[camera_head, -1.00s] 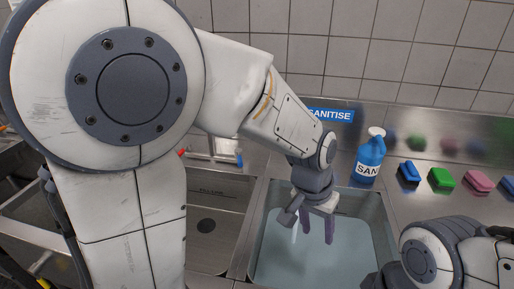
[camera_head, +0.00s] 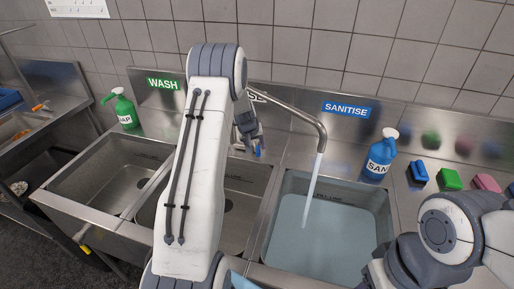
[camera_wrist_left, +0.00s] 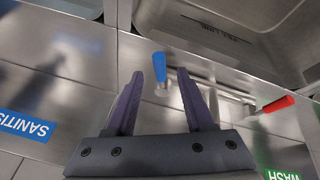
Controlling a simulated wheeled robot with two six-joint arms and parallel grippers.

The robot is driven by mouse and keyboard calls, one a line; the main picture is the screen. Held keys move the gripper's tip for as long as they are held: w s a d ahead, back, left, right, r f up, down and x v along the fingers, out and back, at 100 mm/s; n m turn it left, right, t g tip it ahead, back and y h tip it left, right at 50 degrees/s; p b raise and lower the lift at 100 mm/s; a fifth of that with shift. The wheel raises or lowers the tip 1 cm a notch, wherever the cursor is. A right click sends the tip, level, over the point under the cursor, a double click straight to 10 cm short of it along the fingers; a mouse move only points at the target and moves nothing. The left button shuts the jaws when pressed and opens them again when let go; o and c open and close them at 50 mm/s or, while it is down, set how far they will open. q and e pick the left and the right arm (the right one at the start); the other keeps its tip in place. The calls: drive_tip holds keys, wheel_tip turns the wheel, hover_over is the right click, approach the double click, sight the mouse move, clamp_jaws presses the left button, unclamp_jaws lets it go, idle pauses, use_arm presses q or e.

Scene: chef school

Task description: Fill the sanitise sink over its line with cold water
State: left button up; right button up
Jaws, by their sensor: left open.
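The sanitise sink (camera_head: 384,212) holds pale blue water (camera_head: 335,235). The swivel spout (camera_head: 300,115) points over it and a stream of water (camera_head: 312,190) falls in. Fill-line lettering (camera_head: 327,190) shows on its back wall, just above the water. The blue tap handle (camera_head: 258,151) is at the spout's base; in the left wrist view it (camera_wrist_left: 159,66) stands between my left gripper's fingertips (camera_wrist_left: 160,74), with no clear contact. My left gripper (camera_head: 250,140) is open, partly hidden in the head view. My right arm is at lower right; its fingers are not visible.
A red tap handle (camera_wrist_left: 278,104) is close beside the blue one. The middle sink (camera_head: 240,225) and wash sink (camera_head: 95,185) look empty. A blue sanitiser bottle (camera_head: 380,158) and coloured sponges (camera_head: 449,179) stand right of the sanitise sink. A tiled wall closes the back.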

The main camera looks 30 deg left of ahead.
sight(258, 152)
use_arm(q)
drive_tip(key=shift+p+x, duration=0.3)
drive_tip(key=shift+x, duration=1.65)
clamp_jaws()
